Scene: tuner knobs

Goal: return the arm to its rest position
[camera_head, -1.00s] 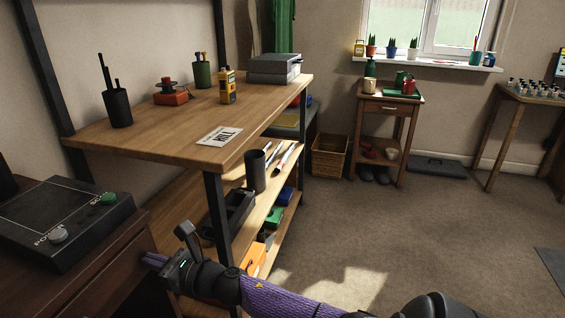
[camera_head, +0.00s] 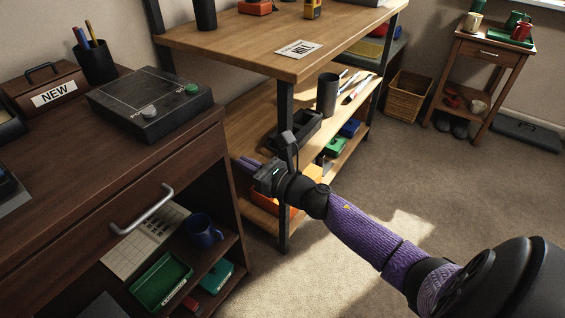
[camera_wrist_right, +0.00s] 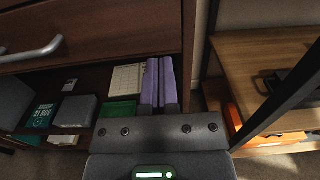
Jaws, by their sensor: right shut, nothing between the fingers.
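My right arm (camera_head: 365,232), with a purple sleeve, reaches in from the lower right of the head view. My right gripper (camera_head: 245,163) is shut and empty, in front of the gap between the dark cabinet and the wooden shelf unit. In the wrist view its two purple fingers (camera_wrist_right: 158,82) lie together, pointing toward the cabinet's open lower part. A black tuner box (camera_head: 150,105) sits on the cabinet top, with a green knob (camera_head: 192,89) and a grey knob (camera_head: 149,112). The gripper is apart from it, to its lower right. My left gripper is out of view.
The dark cabinet (camera_head: 95,215) has a drawer handle (camera_head: 142,210) and open shelves with a blue mug (camera_head: 202,232) and a green tray (camera_head: 160,282). The shelf unit's black post (camera_head: 285,220) stands close by the gripper. Carpet (camera_head: 440,190) to the right is clear.

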